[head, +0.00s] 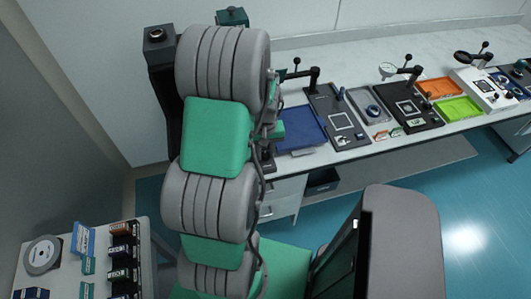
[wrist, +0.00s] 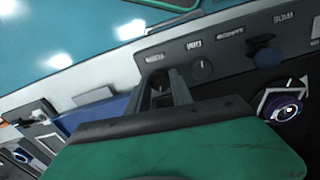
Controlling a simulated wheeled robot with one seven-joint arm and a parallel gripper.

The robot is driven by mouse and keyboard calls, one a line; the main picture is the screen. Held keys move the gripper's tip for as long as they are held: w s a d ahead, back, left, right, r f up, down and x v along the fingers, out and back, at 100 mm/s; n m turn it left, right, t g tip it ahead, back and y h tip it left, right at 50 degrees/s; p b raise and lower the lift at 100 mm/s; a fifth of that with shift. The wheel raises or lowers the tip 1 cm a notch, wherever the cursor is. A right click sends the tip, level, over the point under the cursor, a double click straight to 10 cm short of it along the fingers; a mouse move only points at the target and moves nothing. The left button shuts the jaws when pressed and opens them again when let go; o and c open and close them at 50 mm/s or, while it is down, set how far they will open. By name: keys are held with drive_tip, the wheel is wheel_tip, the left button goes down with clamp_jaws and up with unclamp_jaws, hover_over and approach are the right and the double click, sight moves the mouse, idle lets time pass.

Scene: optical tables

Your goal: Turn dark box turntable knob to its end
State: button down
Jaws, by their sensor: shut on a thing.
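The dark box (wrist: 230,62) crosses the wrist view, its front panel carrying a row of small white labels and several knobs. My gripper (wrist: 162,84) is at the leftmost visible knob, its two fingers shut on it. The fingers hide most of that knob, so its pointer angle cannot be told. A second dark knob (wrist: 203,70) with a light mark sits just right of the fingers, apart from them. In the head view my arm hides the box and the gripper.
A larger blue-black knob (wrist: 266,56) is farther right on the panel. A blue tray (head: 301,131) lies on the bench, with dark instrument boards (head: 408,111) and orange (head: 438,88) and green (head: 458,108) trays beyond. A white side table (head: 62,280) stands at lower left.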

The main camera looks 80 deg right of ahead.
drive_tip(key=m+b, duration=0.1)
drive_tip(key=m, duration=0.6)
drive_tip(key=shift+b, duration=0.4)
drive_tip(key=m, duration=0.4)
drive_tip(key=shift+b, duration=0.4)
drive_tip(key=m, duration=0.4)
drive_tip(key=shift+w+b, duration=0.1)
drive_tip(key=shift+b, duration=0.25)
drive_tip(key=m, duration=0.5)
drive_tip(key=shift+d+b, duration=0.1)
drive_tip(key=shift+b, duration=0.25)
drive_tip(key=m, duration=0.3)
drive_tip(key=shift+m, duration=0.3)
drive_tip(key=m+b, duration=0.1)
drive_tip(key=m, duration=0.3)
drive_tip(key=shift+d, duration=0.1)
drive_tip(key=shift+m, duration=2)
